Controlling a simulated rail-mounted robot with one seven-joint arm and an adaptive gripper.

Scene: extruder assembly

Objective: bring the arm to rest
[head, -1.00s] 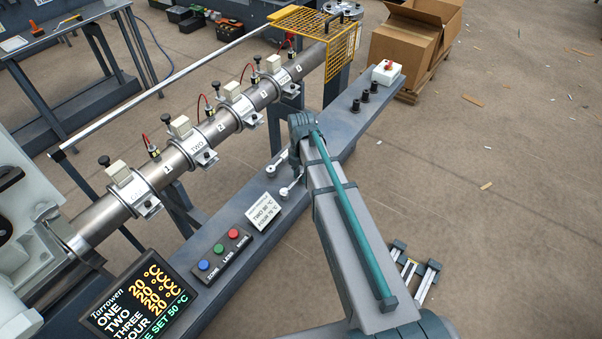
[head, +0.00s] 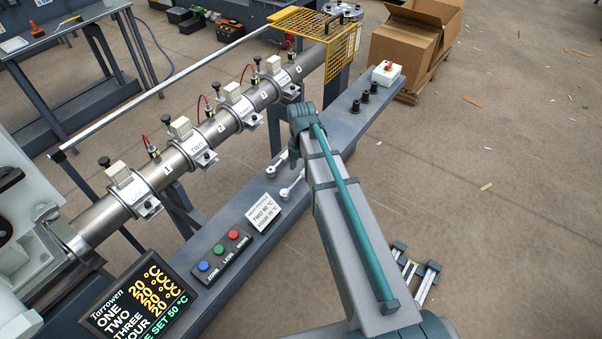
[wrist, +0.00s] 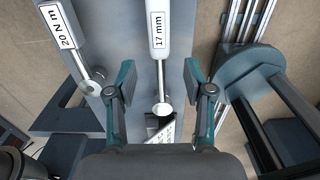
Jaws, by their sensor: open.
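My arm crosses the right middle of the head view, and its links hide my gripper there. In the wrist view my gripper (wrist: 158,82) is open, with its two teal-padded fingers apart and nothing between the pads. Below it lies the grey bench surface (wrist: 117,35) with a white-handled tool marked 17 mm (wrist: 157,35), seen between the fingers and apart from them. A second tool marked 20 N m (wrist: 68,38) lies to the left of the fingers.
The extruder barrel (head: 232,122) with several heater bands runs behind the bench. A yellow mesh guard (head: 340,50) covers its far end. Three buttons (head: 217,250), a display (head: 140,300) and a small sign (head: 262,212) sit along the bench. Floor at right is mostly open, with cardboard boxes (head: 405,45) behind.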

